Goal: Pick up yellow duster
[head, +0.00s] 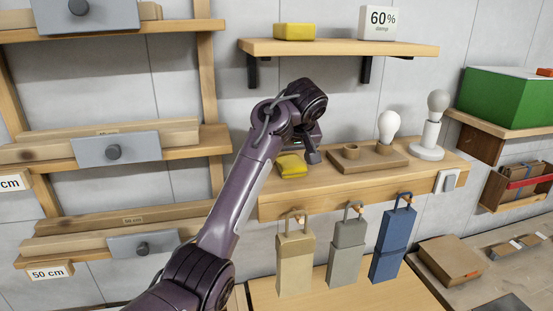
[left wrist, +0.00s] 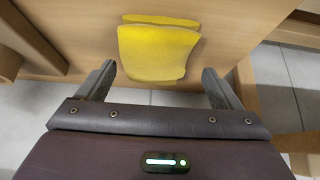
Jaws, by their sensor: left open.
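The yellow duster (head: 291,166) lies on the lower wooden shelf at its left end, partly covered by my left gripper in the head view. In the left wrist view the duster (left wrist: 158,50) is a folded yellow cloth on the wood, just beyond the fingertips. My left gripper (left wrist: 160,82) is open, with one finger to each side of the duster's near edge. Nothing is between the fingers near my palm. In the head view my left gripper (head: 307,152) is above the duster, its fingers mostly hidden. My right gripper is not in view.
The lower shelf (head: 360,188) also holds a wooden block with a ring, a white bulb (head: 388,126) and a lamp (head: 432,125). Several tags hang below from pegs.

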